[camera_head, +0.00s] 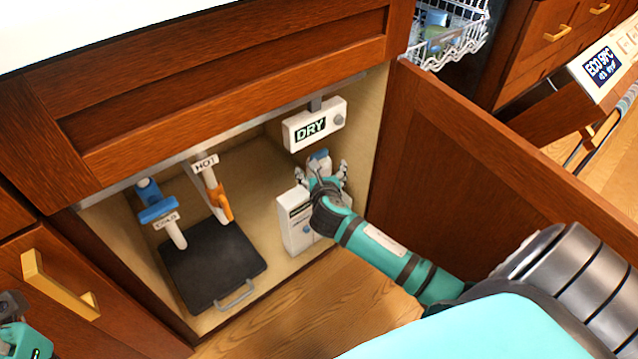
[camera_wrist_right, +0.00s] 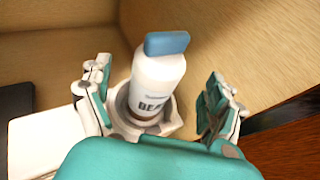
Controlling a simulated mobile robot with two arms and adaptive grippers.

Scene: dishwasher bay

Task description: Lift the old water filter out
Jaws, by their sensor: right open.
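The water filter is a white cylinder (camera_wrist_right: 158,84) with a blue cap and partly hidden dark lettering, and it stands in a round white holder (camera_wrist_right: 174,124) in the right wrist view. In the head view its blue cap (camera_head: 319,157) shows at the back right of the open cabinet. My right gripper (camera_head: 321,172) is open, with one finger on either side of the filter; the wrist view shows gaps between fingers and cylinder. The filter's lower part is hidden. My left gripper (camera_head: 12,318) is only partly in view at the lower left, away from the cabinet interior.
A white DRY box (camera_head: 314,125) hangs just above the filter. A white unit (camera_head: 296,218) stands below my right gripper. The HOT pipe with an orange handle (camera_head: 221,201), a blue-handled pipe (camera_head: 158,209) and a dark tray (camera_head: 212,262) are left. The open door (camera_head: 500,185) bounds the right.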

